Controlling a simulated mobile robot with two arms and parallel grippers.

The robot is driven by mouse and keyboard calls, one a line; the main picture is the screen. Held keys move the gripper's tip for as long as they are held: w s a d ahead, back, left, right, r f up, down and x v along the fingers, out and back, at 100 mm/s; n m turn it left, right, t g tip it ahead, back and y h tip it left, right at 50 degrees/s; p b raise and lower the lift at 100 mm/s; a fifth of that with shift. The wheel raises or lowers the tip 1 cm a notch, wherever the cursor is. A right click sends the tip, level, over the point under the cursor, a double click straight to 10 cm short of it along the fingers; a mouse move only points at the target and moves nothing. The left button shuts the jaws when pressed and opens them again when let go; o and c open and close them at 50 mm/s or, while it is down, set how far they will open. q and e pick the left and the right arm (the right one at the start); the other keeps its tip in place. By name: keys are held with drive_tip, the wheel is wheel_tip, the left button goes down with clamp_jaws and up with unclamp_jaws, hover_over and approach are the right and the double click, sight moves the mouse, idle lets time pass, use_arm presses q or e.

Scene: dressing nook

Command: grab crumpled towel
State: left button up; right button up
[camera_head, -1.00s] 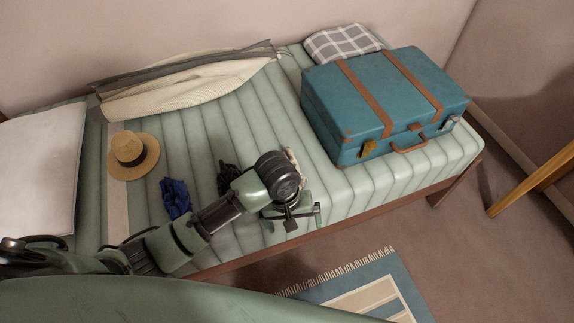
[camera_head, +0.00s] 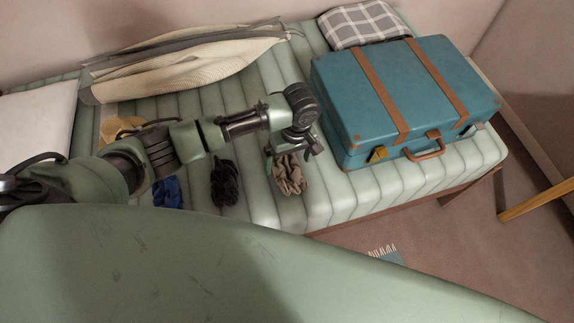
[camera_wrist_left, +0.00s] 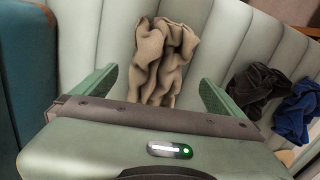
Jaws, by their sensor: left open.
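A crumpled beige-brown cloth (camera_head: 290,174), which looks like the towel, lies on the green ribbed bed near its front edge. My left gripper (camera_head: 290,152) is just above and behind it in the head view and hides its upper part. In the left wrist view the cloth (camera_wrist_left: 162,62) lies between and beyond the open green fingers (camera_wrist_left: 158,92). The fingers are apart and hold nothing. Contact with the cloth cannot be told. My right gripper does not show.
A dark crumpled cloth (camera_head: 225,184) and a blue one (camera_head: 167,192) lie left of the beige cloth. A blue suitcase (camera_head: 405,100) stands close on the right. A straw hat (camera_head: 122,127) is partly hidden by my arm. Rolled mats (camera_head: 190,70) lie at the back.

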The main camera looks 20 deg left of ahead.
sight(288, 164)
use_arm(q)
drive_tip(key=f, duration=0.4)
drive_tip(key=shift+s+a, duration=0.1)
drive_tip(key=shift+a, duration=0.1)
drive_tip(key=shift+f, duration=0.25)
drive_tip(key=c, duration=1.6)
drive_tip(key=shift+r, duration=0.1)
